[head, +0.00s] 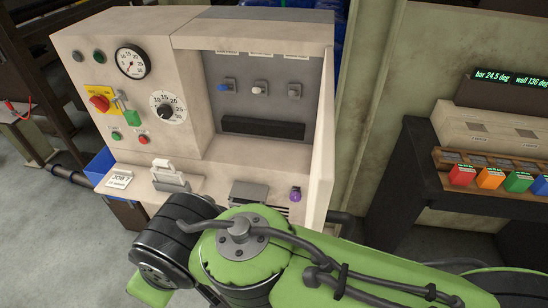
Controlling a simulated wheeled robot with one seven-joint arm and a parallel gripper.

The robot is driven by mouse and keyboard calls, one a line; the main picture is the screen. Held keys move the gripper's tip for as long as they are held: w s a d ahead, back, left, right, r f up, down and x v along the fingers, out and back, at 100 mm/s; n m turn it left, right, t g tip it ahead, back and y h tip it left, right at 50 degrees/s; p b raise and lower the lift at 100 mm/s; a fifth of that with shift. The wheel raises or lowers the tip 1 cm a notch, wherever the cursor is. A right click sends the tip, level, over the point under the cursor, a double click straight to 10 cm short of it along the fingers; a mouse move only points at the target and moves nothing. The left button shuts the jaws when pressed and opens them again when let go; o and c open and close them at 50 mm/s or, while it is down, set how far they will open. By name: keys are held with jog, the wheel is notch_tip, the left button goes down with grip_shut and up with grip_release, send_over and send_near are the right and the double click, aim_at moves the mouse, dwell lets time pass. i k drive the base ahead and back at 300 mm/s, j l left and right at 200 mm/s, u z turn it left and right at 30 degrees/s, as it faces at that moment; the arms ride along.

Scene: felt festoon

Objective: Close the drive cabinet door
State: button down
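The drive cabinet (120,25) is a beige cabinet, with an open compartment at its right. The compartment's grey back panel (285,95) shows, with several small switches, one of them blue. The cabinet door (322,140) appears as a tall beige panel at the compartment's right side, standing open and swung out toward me. My green arm crosses the bottom of the head view, in front of the cabinet and the door's lower end. My gripper cannot be made out; the arm's dark wrist joint is the farthest part I see clearly.
The cabinet's left face carries a round gauge (132,62), a red knob on yellow (100,103) and a dial (167,107). A ledge below holds a card (119,180) and a purple knob (295,195). A dark bench (395,220) with coloured blocks stands right.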

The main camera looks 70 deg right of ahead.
aim_at(321, 180)
jog(key=k+l+z, duration=0.2)
jog(key=k, duration=0.2)
jog(key=k+l+z, duration=0.2)
jog(key=k, duration=0.2)
jog(key=l+z, duration=0.4)
jog(key=k+l+z, duration=0.1)
jog(key=l+z, duration=0.25)
jog(key=k+j+u, duration=0.15)
jog(key=j+u, duration=0.15)
jog(key=k+j+u, duration=0.1)
jog(key=j+u, duration=0.15)
jog(key=j, duration=0.15)
jog(key=j+u, duration=0.3)
jog(key=k+j, duration=0.05)
